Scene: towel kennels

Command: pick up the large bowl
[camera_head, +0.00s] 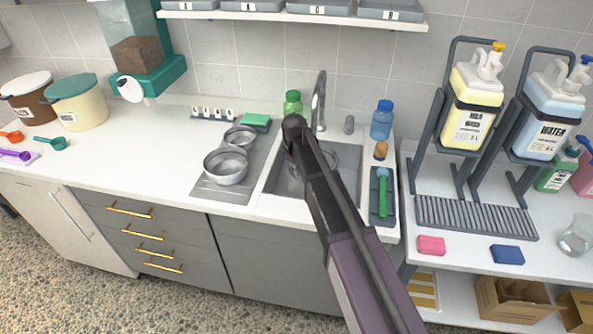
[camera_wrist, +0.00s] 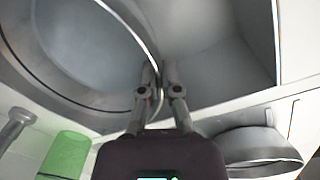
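A large metal bowl (camera_head: 329,157) sits in the sink (camera_head: 347,186), partly hidden behind my arm in the head view. In the wrist view the large bowl (camera_wrist: 85,45) fills the upper left, with its rim running down to my gripper (camera_wrist: 160,75). The fingers are close together, one on each side of the rim, and look shut on it.
The tap (camera_head: 320,100) rises behind the sink. A tray with a green brush (camera_head: 382,192) lies right of the sink.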

